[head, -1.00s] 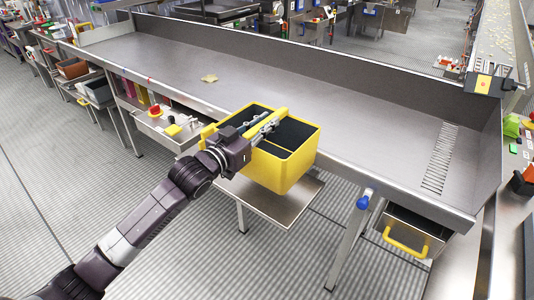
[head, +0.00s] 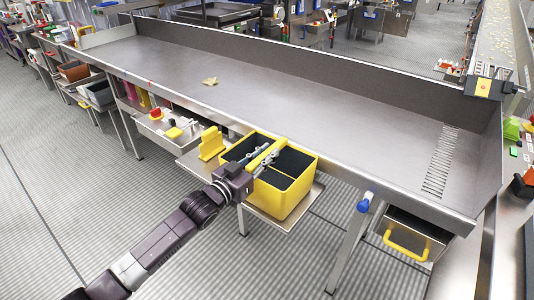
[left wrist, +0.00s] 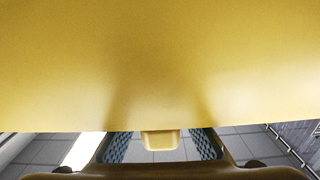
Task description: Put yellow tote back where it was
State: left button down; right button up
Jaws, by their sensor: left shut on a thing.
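The yellow tote (head: 290,203), a box with dark inner compartments, is upright at the low steel shelf (head: 312,197) under the front edge of the long steel table. I cannot tell whether its base rests fully on the shelf. My left gripper (head: 262,160) is shut on the tote's upper part, its arm reaching in from the lower left. In the left wrist view a yellow surface (left wrist: 160,65) fills the upper half, and a small yellow piece (left wrist: 160,140) shows between the textured finger pads. My right gripper is not in view.
A yellow upright piece (head: 211,143) stands on the shelf just left of the tote. A tray with a red button (head: 156,114) is farther left. The steel tabletop (head: 300,110) is mostly bare, with a small tan scrap (head: 210,81). A table leg with a blue knob (head: 364,203) stands to the right.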

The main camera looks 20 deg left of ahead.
aim_at(248, 169)
pick_arm(q)
jog(key=c, duration=1.8)
grip_release()
jog(key=shift+f, duration=0.1)
jog(key=shift+s, duration=0.1)
jog(key=shift+s+a, duration=0.15)
jog(key=shift+s, duration=0.2)
jog(key=v, duration=0.5)
jog(key=b+v, duration=0.1)
jog(key=v, duration=0.5)
jog(key=shift+r, duration=0.25)
